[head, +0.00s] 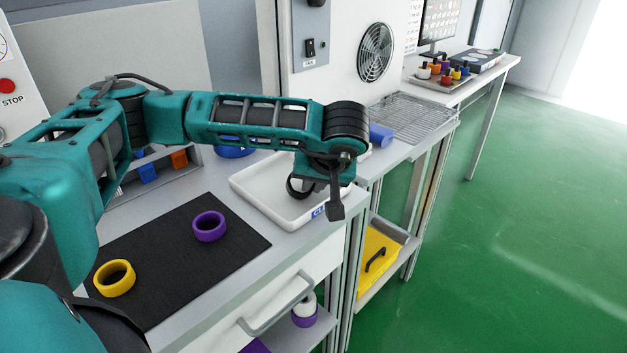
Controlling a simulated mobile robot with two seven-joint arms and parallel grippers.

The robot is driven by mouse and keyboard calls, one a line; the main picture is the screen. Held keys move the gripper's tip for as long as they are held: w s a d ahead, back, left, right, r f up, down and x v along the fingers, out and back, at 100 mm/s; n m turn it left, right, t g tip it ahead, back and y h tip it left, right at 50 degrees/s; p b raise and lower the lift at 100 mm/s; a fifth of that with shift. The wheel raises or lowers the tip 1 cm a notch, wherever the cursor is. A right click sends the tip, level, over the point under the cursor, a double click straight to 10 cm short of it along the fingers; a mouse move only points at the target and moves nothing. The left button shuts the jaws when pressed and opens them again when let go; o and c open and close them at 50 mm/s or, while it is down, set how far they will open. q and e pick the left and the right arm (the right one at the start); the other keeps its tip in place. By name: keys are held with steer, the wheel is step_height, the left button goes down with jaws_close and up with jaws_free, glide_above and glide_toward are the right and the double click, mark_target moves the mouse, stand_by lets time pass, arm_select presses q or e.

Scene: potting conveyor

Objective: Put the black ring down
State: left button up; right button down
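The black ring (292,190) shows at the white tray (247,196), just left of and below my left gripper (320,196). Part of the ring is hidden by the gripper, and its dark parts merge with the ring. One dark fingertip hangs down in front of the tray's right side, near a blue label. I cannot tell whether the ring is between the fingers or rests on the tray floor. My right gripper is not in view.
A purple ring (209,226) and a yellow ring (114,278) lie on a black mat (165,262) left of the tray. A blue ring (234,150) is behind the tray. A wire rack (413,115) and a blue cylinder (381,135) are to the right.

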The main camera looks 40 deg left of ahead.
arm_select(q)
steer(key=o, duration=0.5)
steer(key=shift+c, duration=0.2)
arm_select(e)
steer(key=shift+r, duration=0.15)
arm_select(q)
steer(key=shift+r, duration=0.3)
steer(key=p+v, duration=0.2)
steer(key=v, duration=0.9)
steer(key=shift+d+r, duration=0.2)
steer(key=shift+r, duration=0.05)
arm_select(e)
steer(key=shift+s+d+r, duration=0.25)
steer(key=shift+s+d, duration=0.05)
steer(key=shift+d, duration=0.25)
arm_select(q)
steer(key=shift+s, duration=0.1)
